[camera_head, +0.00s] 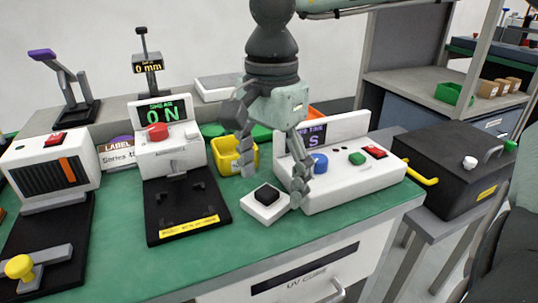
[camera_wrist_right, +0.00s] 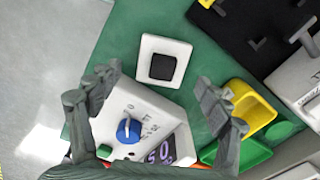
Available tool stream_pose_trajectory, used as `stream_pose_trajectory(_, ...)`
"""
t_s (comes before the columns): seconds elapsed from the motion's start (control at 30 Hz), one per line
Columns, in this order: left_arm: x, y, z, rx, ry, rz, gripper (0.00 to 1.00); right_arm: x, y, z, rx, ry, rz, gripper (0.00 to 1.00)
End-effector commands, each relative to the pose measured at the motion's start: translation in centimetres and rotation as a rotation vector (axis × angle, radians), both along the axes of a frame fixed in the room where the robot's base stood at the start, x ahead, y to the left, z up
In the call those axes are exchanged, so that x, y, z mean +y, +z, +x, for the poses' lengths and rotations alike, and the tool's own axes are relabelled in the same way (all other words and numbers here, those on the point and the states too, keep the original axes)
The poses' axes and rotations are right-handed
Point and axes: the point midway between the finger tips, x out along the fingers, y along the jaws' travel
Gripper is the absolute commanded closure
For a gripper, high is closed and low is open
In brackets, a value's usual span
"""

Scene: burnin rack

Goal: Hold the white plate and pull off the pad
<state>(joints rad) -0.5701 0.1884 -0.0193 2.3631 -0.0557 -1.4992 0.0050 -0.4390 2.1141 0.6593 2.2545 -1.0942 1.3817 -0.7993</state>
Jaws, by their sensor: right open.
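The white plate (camera_head: 252,210) is a small square lying flat on the green bench top, near its front edge. The black square pad (camera_head: 267,194) sits on its middle. In the wrist view the plate (camera_wrist_right: 147,45) and pad (camera_wrist_right: 162,67) lie beyond the fingertips, between the lines of the two fingers. My right gripper (camera_head: 271,183) comes down from above, open and empty, with its fingers spread over the area of the plate. The right gripper (camera_wrist_right: 155,92) also shows open in the wrist view. My left gripper is not in view.
A white console (camera_head: 345,188) with a blue knob stands close right of the plate. A yellow bin (camera_head: 226,158) is behind it. A black-based press with a red button (camera_head: 158,131) stands left. A black box (camera_head: 455,170) is at the right. Clear green bench top lies left of the plate.

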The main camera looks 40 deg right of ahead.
Motion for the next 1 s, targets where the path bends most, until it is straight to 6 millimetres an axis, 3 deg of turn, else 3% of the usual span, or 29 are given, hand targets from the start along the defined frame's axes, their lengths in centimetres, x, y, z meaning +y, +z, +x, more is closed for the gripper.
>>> stream_pose_trajectory(0.2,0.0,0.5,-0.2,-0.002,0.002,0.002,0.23,0.0,-2.1,0.0,0.001,-0.001,0.000,0.22)
stream_pose_trajectory(0.53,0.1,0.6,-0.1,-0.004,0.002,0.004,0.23,0.0,-2.3,0.0,-0.001,-0.001,0.000,0.24)
stream_pose_trajectory(0.9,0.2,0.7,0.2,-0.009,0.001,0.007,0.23,0.0,-2.3,0.0,-0.001,-0.001,0.000,0.70)
stream_pose_trajectory(1.0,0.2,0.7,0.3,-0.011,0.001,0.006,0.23,0.0,-2.3,0.0,-0.001,-0.001,0.000,0.76)
